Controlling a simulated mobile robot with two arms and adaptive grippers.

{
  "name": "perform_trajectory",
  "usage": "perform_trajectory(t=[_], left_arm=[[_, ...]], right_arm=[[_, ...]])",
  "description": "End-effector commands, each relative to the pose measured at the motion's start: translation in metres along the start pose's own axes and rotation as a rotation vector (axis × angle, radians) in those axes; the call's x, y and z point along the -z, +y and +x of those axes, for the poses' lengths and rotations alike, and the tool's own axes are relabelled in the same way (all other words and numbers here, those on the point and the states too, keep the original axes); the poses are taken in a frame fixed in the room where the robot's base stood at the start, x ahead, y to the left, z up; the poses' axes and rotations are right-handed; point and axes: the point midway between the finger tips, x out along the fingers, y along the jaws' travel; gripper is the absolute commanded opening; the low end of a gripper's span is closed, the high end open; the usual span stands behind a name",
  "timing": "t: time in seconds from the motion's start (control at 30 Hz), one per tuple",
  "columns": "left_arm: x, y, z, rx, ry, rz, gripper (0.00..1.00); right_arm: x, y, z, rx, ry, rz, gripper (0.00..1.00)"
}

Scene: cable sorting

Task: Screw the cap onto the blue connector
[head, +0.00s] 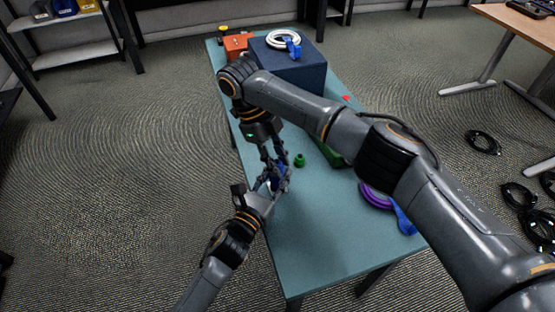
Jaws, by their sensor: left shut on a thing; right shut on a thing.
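The blue connector (279,175) shows as a small blue patch between my two grippers, above the left edge of the teal table. My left gripper (274,183) comes up from below and is shut on the connector. My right gripper (275,169) reaches down from above, its fingers meeting the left gripper's at the connector. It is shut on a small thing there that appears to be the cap. The fingers hide the cap and most of the connector, so I cannot tell how the two parts sit together.
A small green part (300,160) stands on the teal table (315,245) close to the grippers. A purple cable coil (376,199) lies to the right. A dark blue box (288,66) with a white coil (283,39) and an orange box (237,44) stand at the far end.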

Motion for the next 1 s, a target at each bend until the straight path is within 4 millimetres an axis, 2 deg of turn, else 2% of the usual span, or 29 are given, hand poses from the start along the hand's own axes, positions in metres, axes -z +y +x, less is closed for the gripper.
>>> perform_trajectory(t=[0.17,0.2,0.3,0.5,0.6,0.73,0.87,1.0], left_arm=[[-0.0002,-0.0016,-0.0002,0.003,-0.001,-0.001,0.00],[-0.0002,-0.0016,-0.0002,0.003,-0.001,-0.001,0.00],[-0.0002,-0.0014,-0.0002,0.003,-0.001,-0.001,0.00],[-0.0002,-0.0007,-0.0001,0.001,-0.001,0.000,0.00],[-0.0002,-0.0005,-0.0001,0.001,-0.001,0.000,0.00],[-0.0002,-0.0003,-0.0001,0.001,0.000,0.000,0.00],[-0.0002,-0.0002,-0.0001,0.000,0.000,0.000,0.00],[-0.0001,-0.0001,-0.0001,0.000,0.000,0.000,0.00]], right_arm=[[-0.0006,-0.0001,-0.0006,0.003,-0.003,-0.002,0.16],[-0.0006,-0.0001,-0.0006,0.003,-0.004,-0.003,0.33],[-0.0005,-0.0002,-0.0006,0.003,-0.003,-0.003,0.51],[-0.0002,-0.0003,-0.0004,0.003,-0.002,-0.004,0.51],[-0.0001,-0.0004,-0.0004,0.003,-0.002,-0.008,0.47],[0.0001,-0.0009,-0.0017,0.004,-0.011,-0.073,0.47],[0.0008,-0.0026,-0.0046,0.008,-0.031,-0.245,0.47],[0.0017,-0.0040,-0.0099,0.021,-0.061,-0.517,0.47]])
